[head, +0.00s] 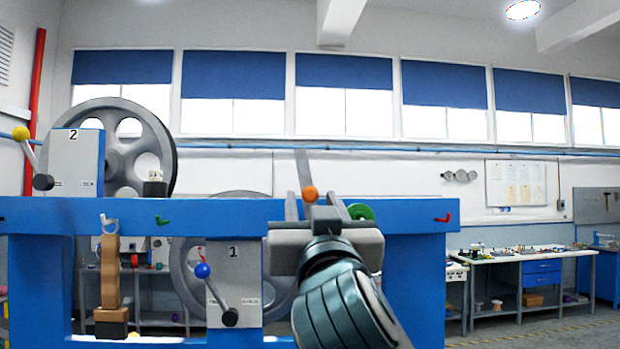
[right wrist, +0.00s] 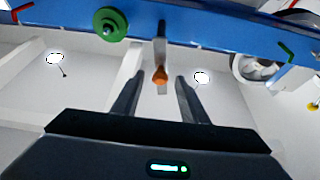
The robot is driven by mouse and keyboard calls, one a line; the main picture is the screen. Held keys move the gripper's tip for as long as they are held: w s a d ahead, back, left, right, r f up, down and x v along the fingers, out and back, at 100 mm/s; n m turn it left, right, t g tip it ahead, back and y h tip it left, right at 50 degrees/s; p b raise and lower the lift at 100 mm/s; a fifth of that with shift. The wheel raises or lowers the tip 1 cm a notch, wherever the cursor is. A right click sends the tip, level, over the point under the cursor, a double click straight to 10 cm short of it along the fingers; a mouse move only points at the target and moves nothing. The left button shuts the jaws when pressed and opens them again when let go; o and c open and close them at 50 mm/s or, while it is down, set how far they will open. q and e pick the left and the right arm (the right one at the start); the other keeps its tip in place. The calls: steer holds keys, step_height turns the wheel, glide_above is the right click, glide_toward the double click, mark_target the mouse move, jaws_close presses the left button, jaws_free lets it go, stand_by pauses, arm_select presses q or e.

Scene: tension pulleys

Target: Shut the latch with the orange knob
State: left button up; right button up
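The orange knob (head: 309,194) is on a flat grey latch lever (head: 303,168) that stands up above the blue beam (head: 200,211). My right gripper (head: 315,205) is open in front of the beam. In the right wrist view its two fingers (right wrist: 158,80) point toward the beam, with the knob between or just beyond their tips and a gap on both sides. The gripper hides the latch's lower part. My left gripper is not in view.
A green round knob (head: 361,212) is on the beam just right of the latch. Panel 2 (head: 75,160) has a yellow-knobbed lever, and panel 1 (head: 234,270) a blue-knobbed lever. Large grey wheels stand behind. A red hook (head: 443,218) is farther right on the beam.

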mark_target(311, 199)
steer(key=shift+p+x, duration=0.7)
steer(key=shift+x, duration=1.1)
